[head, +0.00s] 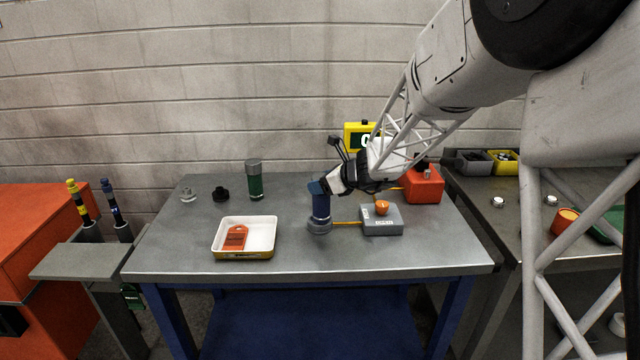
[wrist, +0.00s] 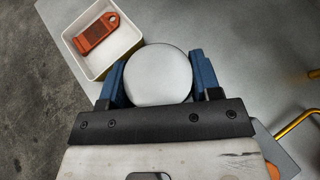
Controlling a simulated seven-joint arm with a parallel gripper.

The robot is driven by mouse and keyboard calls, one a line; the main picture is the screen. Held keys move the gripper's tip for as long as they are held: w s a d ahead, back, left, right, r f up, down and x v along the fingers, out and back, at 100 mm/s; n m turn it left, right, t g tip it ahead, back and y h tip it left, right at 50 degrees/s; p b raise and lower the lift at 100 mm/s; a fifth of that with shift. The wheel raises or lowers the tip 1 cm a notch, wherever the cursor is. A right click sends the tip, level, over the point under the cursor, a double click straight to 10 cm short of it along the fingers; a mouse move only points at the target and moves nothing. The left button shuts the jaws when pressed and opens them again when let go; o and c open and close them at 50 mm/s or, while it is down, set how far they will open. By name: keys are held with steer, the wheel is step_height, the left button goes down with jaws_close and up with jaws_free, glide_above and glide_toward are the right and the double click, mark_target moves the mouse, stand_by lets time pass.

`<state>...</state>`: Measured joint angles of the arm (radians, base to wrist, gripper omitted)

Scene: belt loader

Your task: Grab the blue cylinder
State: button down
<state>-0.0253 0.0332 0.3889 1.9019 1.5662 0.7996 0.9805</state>
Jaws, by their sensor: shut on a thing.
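The blue cylinder (head: 321,208) stands upright on the grey table, its lower end at a round grey base (head: 320,227). My gripper (head: 318,187) is at its top, with the blue fingers on either side of it. In the wrist view the cylinder's pale round top (wrist: 157,75) sits between the two fingers of my gripper (wrist: 158,80), which are shut on it. I cannot tell from these frames whether the cylinder is lifted at all from its base.
A white tray (head: 224,252) with an orange tag (head: 235,237) is to the left. A grey box with an orange button (head: 382,208) is close on the right. A green cylinder (head: 255,183) stands behind left. A red box (head: 424,185) is at the back right.

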steer(key=s+d+r, duration=0.1)
steer(key=s+d, duration=0.1)
steer(key=s, duration=1.1)
steer(key=shift+s+d+r, duration=0.15)
steer(key=shift+s+d, duration=0.1)
steer(key=shift+s, duration=0.05)
stand_by(0.4)
